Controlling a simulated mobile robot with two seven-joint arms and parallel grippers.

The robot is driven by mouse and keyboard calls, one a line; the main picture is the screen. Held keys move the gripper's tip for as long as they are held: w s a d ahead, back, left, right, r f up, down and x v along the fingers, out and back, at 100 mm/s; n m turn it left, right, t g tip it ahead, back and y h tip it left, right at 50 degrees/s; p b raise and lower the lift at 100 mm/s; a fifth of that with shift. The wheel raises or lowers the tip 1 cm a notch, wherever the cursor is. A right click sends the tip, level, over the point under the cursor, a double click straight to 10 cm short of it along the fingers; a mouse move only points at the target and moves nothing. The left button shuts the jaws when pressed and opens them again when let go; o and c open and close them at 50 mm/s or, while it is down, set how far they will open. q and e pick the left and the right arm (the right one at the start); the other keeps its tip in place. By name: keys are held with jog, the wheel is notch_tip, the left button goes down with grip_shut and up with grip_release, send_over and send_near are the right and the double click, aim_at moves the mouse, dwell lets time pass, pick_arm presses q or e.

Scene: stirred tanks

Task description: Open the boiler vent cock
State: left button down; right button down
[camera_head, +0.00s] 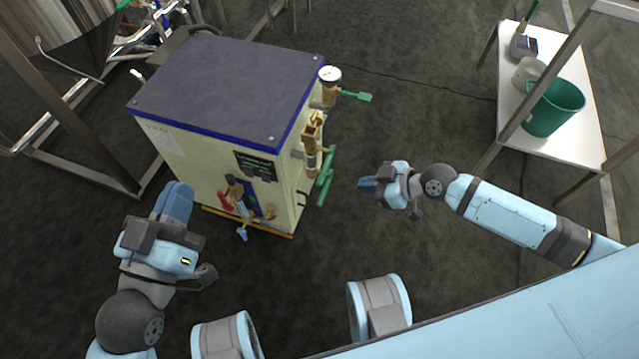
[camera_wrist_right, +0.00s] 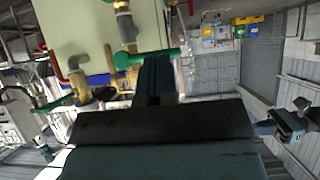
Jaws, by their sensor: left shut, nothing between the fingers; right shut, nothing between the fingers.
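The boiler (camera_head: 225,90) is a cream box with a blue-edged grey top, left of centre in the head view; its cream wall also shows in the right wrist view (camera_wrist_right: 80,22). On its right side are brass fittings with a green lever (camera_head: 357,96) beside a gauge and lower green handles (camera_head: 326,178). Which of them is the vent cock, I cannot tell. My right gripper (camera_head: 369,187) is shut and empty, right of the lower green handles and apart from them. In the right wrist view a green handle (camera_wrist_right: 132,58) appears beside its fingers. My left gripper (camera_head: 179,198) is shut and empty before the boiler's front left.
A round gauge (camera_head: 330,74) sits at the boiler's top right corner. Red-handled (camera_head: 225,201) and blue-handled (camera_head: 242,235) valves are on its front. A white table (camera_head: 570,150) with a green bucket (camera_head: 553,106) stands at right. Metal frames stand at left. Floor between boiler and table is clear.

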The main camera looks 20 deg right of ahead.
aim_at(325, 191)
dwell(0.3)
